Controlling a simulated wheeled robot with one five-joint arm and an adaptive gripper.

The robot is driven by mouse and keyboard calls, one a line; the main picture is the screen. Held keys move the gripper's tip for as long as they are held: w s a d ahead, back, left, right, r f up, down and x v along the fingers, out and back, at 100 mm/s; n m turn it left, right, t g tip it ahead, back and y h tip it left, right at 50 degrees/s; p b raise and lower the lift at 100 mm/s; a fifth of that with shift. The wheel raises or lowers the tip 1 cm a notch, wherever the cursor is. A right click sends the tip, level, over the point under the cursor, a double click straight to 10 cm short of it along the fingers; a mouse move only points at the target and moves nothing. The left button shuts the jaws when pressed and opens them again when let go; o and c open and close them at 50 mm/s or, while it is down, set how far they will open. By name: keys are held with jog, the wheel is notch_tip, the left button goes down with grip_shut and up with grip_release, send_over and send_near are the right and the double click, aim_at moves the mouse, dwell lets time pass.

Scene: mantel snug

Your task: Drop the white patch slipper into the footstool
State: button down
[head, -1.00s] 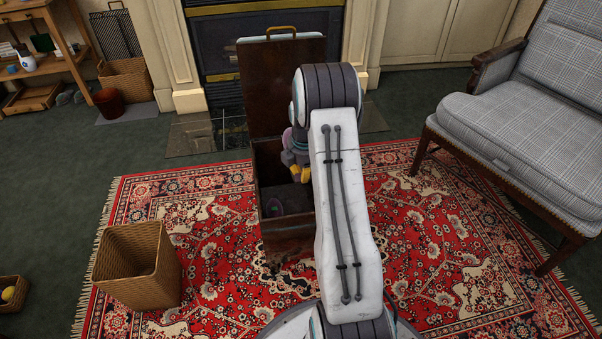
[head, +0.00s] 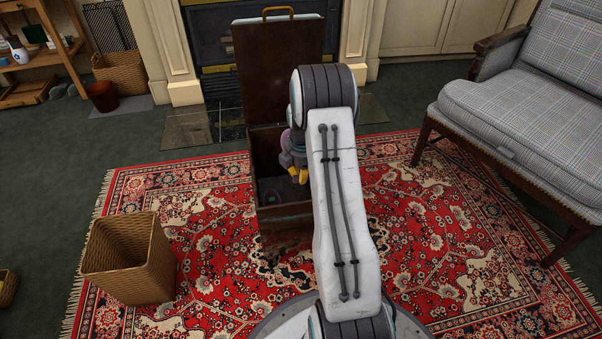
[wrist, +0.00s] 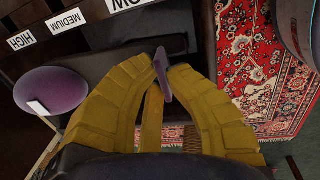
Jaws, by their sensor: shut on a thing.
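The footstool (head: 285,210) is the open dark brown box on the rug, its lid raised behind it. My gripper (head: 297,175) is over its opening in the head view, partly hidden by my arm. In the wrist view my yellow fingers (wrist: 163,78) are shut on a thin purple thing (wrist: 163,72), seen nearly edge-on. No white patch shows on its visible side. A purple rounded slipper (wrist: 50,92) with a white patch shows at the left of the wrist view, apart from the fingertips.
A wicker basket (head: 128,258) stands left of the footstool on the red rug (head: 430,255). A plaid armchair (head: 525,110) is at the right. The fireplace (head: 215,60) is behind. Labels reading HIGH, MEDIUM and LOW (wrist: 66,20) show in the wrist view.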

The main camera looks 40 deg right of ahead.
jog(key=c, duration=1.3)
grip_release()
jog(key=shift+r, duration=0.1)
jog(key=r, duration=0.4)
jog(key=s+r, duration=0.1)
jog(key=r, duration=0.6)
jog(key=shift+s+a+r, duration=0.2)
jog(key=shift+a+r, duration=0.2)
